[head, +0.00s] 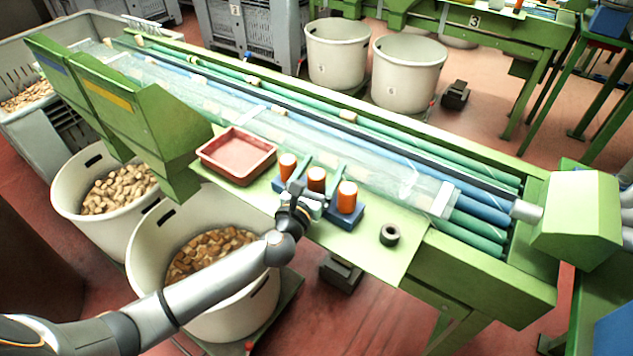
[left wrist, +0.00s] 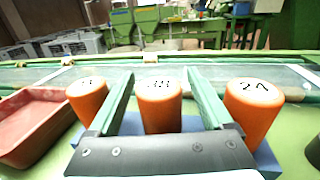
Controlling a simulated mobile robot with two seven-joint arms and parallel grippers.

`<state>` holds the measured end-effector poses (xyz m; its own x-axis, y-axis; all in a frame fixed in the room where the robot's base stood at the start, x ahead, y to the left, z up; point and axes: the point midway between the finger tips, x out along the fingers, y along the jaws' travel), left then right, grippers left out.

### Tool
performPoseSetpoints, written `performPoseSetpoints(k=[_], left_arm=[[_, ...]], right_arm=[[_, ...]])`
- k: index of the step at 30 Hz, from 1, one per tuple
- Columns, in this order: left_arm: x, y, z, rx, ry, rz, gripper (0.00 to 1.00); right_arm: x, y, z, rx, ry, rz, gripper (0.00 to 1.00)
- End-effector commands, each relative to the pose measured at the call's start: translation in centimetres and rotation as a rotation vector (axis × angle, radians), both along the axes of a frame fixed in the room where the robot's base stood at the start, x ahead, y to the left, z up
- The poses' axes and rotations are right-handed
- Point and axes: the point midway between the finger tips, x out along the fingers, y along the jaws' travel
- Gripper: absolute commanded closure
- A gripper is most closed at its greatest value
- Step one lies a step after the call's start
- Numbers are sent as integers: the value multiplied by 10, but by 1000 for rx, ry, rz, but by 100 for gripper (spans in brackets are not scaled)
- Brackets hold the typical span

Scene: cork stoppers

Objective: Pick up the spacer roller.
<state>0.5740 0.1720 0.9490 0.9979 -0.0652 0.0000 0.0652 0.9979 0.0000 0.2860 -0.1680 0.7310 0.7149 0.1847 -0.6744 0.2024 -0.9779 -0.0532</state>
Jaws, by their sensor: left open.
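Three orange rollers with numbered pale tops stand upright in a row in a blue holder (head: 352,219) on the green bench. They are the left roller (head: 287,167), the middle roller (head: 316,181) and the right roller (head: 347,198); I cannot tell from looks which one is the spacer roller. My left gripper (head: 318,171) is open, its green fingers on either side of the middle roller. In the left wrist view the middle roller (left wrist: 159,104), marked 38, stands between the fingers (left wrist: 158,74) with gaps visible on both sides. Its lower part is hidden by the gripper body. My right gripper is out of view.
A red tray (head: 238,176) lies left of the holder, and a dark ring (head: 390,234) lies to its right. The conveyor with green and blue rollers (head: 484,204) runs behind. A white bin of corks (head: 150,248) stands below the bench's front edge.

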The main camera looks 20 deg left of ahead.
Motion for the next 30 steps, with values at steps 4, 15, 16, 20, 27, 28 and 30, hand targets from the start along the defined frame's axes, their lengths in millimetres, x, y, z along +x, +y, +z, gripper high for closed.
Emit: performPoseSetpoints(k=[4,15,16,20,27,28,30], left_arm=[[2,0,0,0,1,-1,16],[2,0,0,0,0,0,44],[2,0,0,0,0,0,48],[2,0,0,0,0,0,62],[2,0,0,0,0,0,89],[2,0,0,0,0,0,92],[2,0,0,0,0,0,100]], right_arm=[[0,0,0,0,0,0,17],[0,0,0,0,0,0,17],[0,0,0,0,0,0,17],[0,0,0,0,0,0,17],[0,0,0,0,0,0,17],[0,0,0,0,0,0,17],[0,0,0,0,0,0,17]])
